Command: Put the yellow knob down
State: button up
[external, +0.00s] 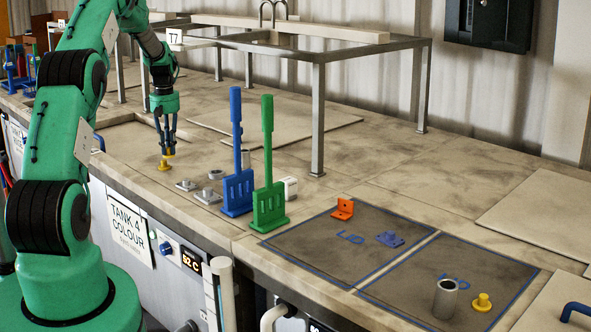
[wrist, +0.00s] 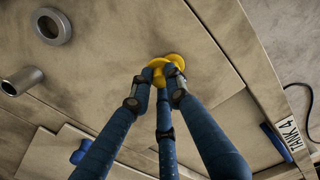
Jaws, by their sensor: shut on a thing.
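My gripper (external: 166,145) points down over the counter near its front edge, left of the grey metal parts. Its fingers are closed on a yellow knob (external: 164,166), which has a wide round flange at the bottom. In the wrist view the fingertips (wrist: 160,80) meet on the knob (wrist: 178,60) and hide part of it. The knob is at or very close to the counter top; I cannot tell if it touches. A second yellow knob (external: 482,303) stands on the right marked mat, apart from my gripper.
Several grey metal parts (external: 208,195) lie right of my gripper. A metal frame (external: 318,110) stands behind.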

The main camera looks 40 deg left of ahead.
jog(key=p, duration=0.2)
send_over(179, 157)
jog(key=shift+f, duration=0.55)
dwell(0.4)
jog(key=shift+f+p, duration=0.3)
jog(key=shift+f, duration=1.45)
jog(key=shift+f, duration=0.15)
jog(key=o, duration=0.8)
notch_tip(179, 157, up, 12)
jog(key=shift+r+b, duration=0.15)
jog(key=shift+b, duration=0.65)
